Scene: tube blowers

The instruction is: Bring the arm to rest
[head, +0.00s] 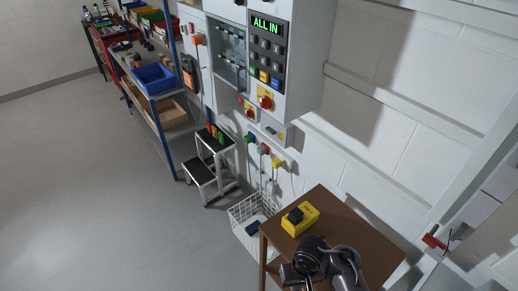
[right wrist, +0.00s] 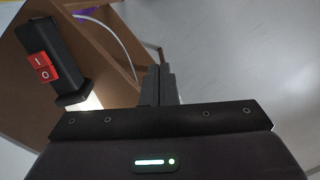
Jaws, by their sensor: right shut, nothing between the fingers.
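My right gripper (right wrist: 158,80) shows in the right wrist view with its two dark fingers together and nothing between them. In the head view my right arm (head: 325,262) is at the bottom, over the brown table (head: 375,233); its fingers are hard to make out there. A yellow box with a black top (head: 301,218) stands on that table, just beyond the arm. My left gripper is in neither view.
A grey cabinet carries a panel whose green display (head: 266,25) reads "ALL IN". A wire basket (head: 243,213) and a step stool (head: 207,178) stand left of the table. The wrist view shows a red I/O switch (right wrist: 41,67) on a black block. Floor at left is clear.

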